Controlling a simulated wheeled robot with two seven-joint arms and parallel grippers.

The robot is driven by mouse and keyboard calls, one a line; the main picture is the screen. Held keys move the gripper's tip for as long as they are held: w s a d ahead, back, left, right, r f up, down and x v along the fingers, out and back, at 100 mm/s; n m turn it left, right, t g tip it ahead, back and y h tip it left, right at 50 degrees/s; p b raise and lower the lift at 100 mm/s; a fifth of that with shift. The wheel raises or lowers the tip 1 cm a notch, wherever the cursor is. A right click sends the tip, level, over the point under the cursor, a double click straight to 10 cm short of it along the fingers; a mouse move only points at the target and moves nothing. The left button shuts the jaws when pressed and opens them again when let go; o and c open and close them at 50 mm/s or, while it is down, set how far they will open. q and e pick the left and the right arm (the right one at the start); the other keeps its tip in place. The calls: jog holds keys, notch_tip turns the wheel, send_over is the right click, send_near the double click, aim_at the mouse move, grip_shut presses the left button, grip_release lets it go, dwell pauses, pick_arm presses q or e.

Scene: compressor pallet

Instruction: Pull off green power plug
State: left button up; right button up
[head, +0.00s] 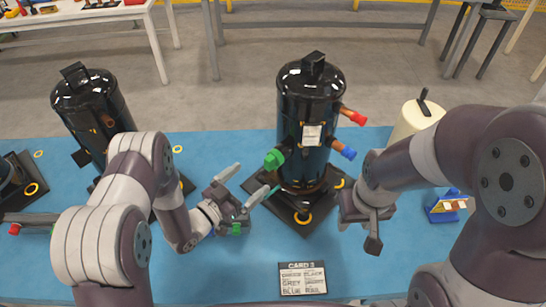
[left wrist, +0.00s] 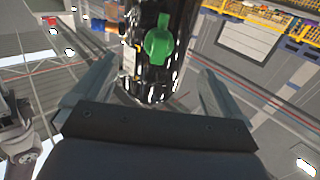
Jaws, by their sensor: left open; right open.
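The green power plug (head: 274,159) sits on the left side of the black central compressor (head: 310,100), at mid height. In the left wrist view the green plug (left wrist: 160,42) shows ahead, between the fingers but beyond their tips. My left gripper (head: 244,184) is open and empty, just left of and below the plug in the head view; I see no contact. It also shows in the left wrist view (left wrist: 157,66). My right gripper (head: 360,232) is open and empty, over the mat right of the compressor base.
A red-orange plug (head: 353,116) and a blue plug (head: 341,150) stick out on the compressor's right. Another black compressor (head: 90,105) stands left. A cream cylinder (head: 415,122) is at right. A printed card (head: 302,279) lies in front on the blue surface (head: 215,265).

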aim_at(266, 166)
pick_arm(q)
jog(key=b+x, duration=0.1)
jog(key=x, duration=0.6)
jog(key=shift+f+b, duration=0.15)
jog(key=shift+b, duration=0.2)
jog(key=shift+x, duration=0.9)
jog(key=shift+s, duration=0.1)
jog(key=shift+b, duration=0.45)
jog(key=c, duration=1.9)
jog(key=shift+o, duration=0.2)
jog(key=shift+p+v, duration=0.65)
jog(key=shift+v, duration=2.35)
